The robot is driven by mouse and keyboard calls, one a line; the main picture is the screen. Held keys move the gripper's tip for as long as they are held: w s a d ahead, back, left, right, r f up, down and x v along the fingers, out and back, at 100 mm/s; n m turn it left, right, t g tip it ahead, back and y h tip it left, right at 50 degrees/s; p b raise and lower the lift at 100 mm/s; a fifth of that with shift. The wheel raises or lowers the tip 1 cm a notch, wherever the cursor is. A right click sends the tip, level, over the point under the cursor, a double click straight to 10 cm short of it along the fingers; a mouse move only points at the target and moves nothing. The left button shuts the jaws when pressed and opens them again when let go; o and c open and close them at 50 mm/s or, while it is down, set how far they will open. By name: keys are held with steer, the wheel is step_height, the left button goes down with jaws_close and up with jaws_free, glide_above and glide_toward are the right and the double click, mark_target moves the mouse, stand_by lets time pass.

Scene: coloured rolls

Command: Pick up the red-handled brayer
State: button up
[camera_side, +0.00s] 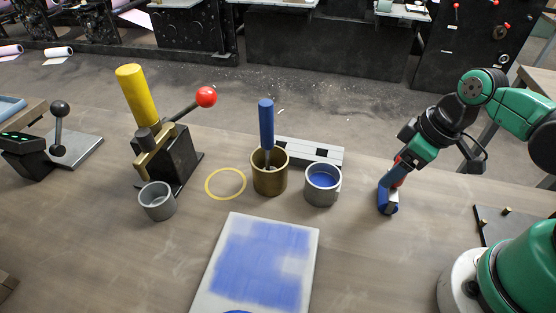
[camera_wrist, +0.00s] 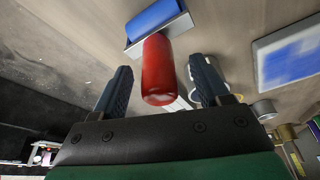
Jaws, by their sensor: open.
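The red-handled brayer stands on the table at the right in the side view, its blue roller (camera_side: 388,207) down and its red handle (camera_side: 399,180) up, partly hidden by my fingers. In the wrist view its red handle (camera_wrist: 158,65) points toward me, with the blue roller (camera_wrist: 153,17) in a grey frame beyond it. My gripper (camera_wrist: 162,88) is open, with one finger on each side of the handle and visible gaps between. In the side view my gripper (camera_side: 394,172) comes down from the upper right onto the handle.
Left of the brayer stand a blue ink pot (camera_side: 322,188) and a brass pot (camera_side: 270,178) holding a blue-handled tool (camera_side: 266,125). A blue-inked slab (camera_side: 262,262) lies in front. A press (camera_side: 165,160) with a yellow cylinder and a grey cup (camera_side: 157,202) stand farther left.

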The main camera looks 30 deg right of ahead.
steer(key=shift+f, duration=0.1)
jaws_close()
stand_by(1.5)
